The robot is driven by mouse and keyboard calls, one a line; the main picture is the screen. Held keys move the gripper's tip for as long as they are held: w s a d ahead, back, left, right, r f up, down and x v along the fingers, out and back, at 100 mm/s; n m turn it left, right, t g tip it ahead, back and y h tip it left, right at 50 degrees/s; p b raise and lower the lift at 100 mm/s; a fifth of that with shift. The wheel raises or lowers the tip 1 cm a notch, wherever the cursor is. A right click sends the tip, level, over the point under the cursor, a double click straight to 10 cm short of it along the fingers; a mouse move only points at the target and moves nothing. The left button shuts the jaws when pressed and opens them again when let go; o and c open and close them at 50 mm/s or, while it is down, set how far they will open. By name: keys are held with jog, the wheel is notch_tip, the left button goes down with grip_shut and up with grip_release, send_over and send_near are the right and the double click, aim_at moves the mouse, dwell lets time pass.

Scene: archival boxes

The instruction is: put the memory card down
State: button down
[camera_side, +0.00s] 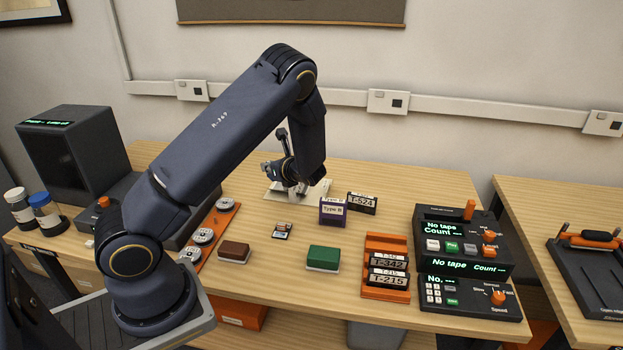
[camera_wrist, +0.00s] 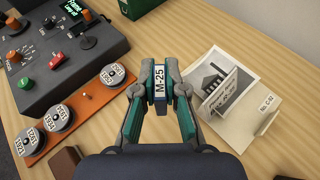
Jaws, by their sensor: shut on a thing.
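My gripper (camera_wrist: 158,88) is shut on a small upright piece with a white label reading M-25, which I take to be the memory card (camera_wrist: 159,80). The card stands between the two fingertips, over the bare wood of the table. Whether its lower edge touches the table cannot be told. In the side view my gripper (camera_side: 283,174) is at the back middle of the table, by a pale stand (camera_side: 314,194). The card cannot be made out there.
In the wrist view an orange rack (camera_wrist: 92,104) of reels lies left, below a control panel (camera_wrist: 60,45). The pale holder (camera_wrist: 240,128) with a photo stands close right. A dark green box (camera_wrist: 140,6) is ahead. Bare wood lies between them.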

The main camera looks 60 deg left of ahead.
jog(key=s+a+n+g+h, duration=0.1)
jog(key=s+a+n+g, duration=0.3)
jog(key=s+a, duration=0.65)
jog(key=w+a+f, duration=0.2)
jog(key=a+f, duration=0.1)
jog(key=w+a+f, duration=0.5)
jog(key=f, duration=0.1)
jog(key=shift+w+a, duration=0.3)
jog(key=shift+a, duration=0.1)
jog(key=shift+w+a+f, duration=0.4)
jog(key=shift+a+f, duration=0.05)
jog(key=shift+f, duration=1.7)
jog(key=shift+f, duration=0.15)
jog(key=c, duration=1.2)
grip_release()
